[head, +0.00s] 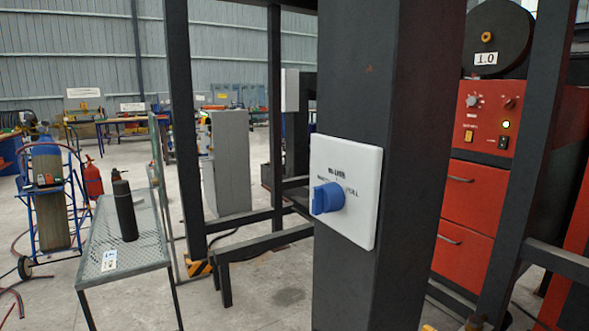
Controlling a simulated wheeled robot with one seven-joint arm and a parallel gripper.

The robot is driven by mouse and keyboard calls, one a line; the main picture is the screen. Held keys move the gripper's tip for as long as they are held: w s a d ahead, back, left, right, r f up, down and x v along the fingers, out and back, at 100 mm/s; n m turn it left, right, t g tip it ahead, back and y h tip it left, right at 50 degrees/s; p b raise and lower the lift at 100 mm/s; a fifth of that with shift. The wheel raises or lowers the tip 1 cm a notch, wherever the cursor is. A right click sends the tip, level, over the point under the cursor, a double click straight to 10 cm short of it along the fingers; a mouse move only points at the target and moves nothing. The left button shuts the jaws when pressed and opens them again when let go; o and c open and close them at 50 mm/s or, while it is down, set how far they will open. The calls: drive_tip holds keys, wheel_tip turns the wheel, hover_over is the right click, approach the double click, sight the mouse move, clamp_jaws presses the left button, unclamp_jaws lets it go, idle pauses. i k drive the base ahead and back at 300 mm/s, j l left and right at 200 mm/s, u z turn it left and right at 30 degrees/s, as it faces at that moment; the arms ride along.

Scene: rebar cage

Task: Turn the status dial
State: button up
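The status dial is a blue knob (328,198) on a white square plate (359,225). The plate is fixed to the face of a thick dark grey post (366,80) right of centre in the head view. Small dark lettering is printed on the plate above and beside the knob; one line to the right of the knob seems to end in "FULL". The knob's grip sticks out toward the lower left, and I cannot tell exactly which marking it points to. My gripper is not in view, and nothing touches the knob.
A metal mesh table (125,240) with a dark cylinder (125,211) stands at the left. Dark frame bars (265,241) run behind the post. A red cabinet (470,200) stands behind it at right.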

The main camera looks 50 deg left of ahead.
sight(329, 198)
drive_tip(key=u, duration=1.2)
